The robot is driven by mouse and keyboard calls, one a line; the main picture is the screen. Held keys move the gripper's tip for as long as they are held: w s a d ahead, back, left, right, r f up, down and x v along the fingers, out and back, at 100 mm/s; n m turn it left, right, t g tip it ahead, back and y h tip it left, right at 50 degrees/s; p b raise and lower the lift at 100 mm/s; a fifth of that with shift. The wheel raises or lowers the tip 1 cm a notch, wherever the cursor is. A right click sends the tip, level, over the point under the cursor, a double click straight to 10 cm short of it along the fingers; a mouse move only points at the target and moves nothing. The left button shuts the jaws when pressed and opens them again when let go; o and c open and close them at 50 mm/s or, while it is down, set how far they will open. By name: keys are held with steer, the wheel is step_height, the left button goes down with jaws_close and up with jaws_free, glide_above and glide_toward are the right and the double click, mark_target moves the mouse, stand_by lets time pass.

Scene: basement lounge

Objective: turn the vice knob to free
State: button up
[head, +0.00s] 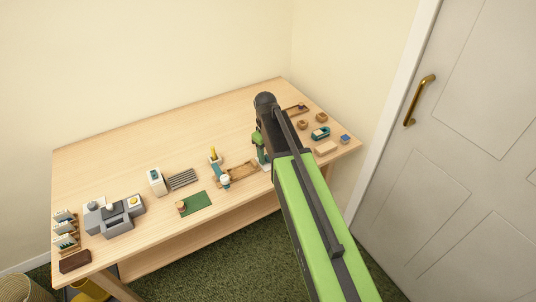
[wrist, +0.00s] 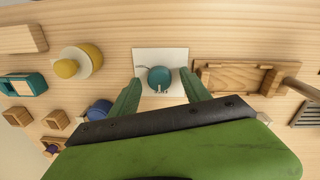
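In the wrist view, a round teal knob (wrist: 160,77) stands on a pale square plate (wrist: 146,56) on the wooden table. Small pale marks show at the knob's lower edge, too small to read. A thin dark curved line lies on the plate to the knob's left. My gripper (wrist: 160,80) is open, with one green finger on each side of the knob and visible gaps between. I cannot tell its height above the plate. In the head view my gripper (head: 262,156) is over the table's front part, and the knob is hidden by my arm.
A wooden tray-like piece with a rod (wrist: 226,77) lies close right of the plate in the wrist view. A yellow round piece (wrist: 78,62) stands to the left. In the head view, a grey machine (head: 118,215) and a green mat (head: 197,205) are left on the table (head: 150,130).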

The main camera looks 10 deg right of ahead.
mark_target(267, 157)
steer(key=shift+r, duration=0.1)
step_height(267, 157, up, 17)
steer(key=p, duration=1.7)
steer(key=shift+s+a, duration=0.3)
steer(key=shift+a, duration=0.15)
steer(key=s+m, duration=0.6)
steer(key=s, duration=0.8)
steer(key=shift+s+d+y, duration=0.15)
steer(key=shift+d+y, duration=0.15)
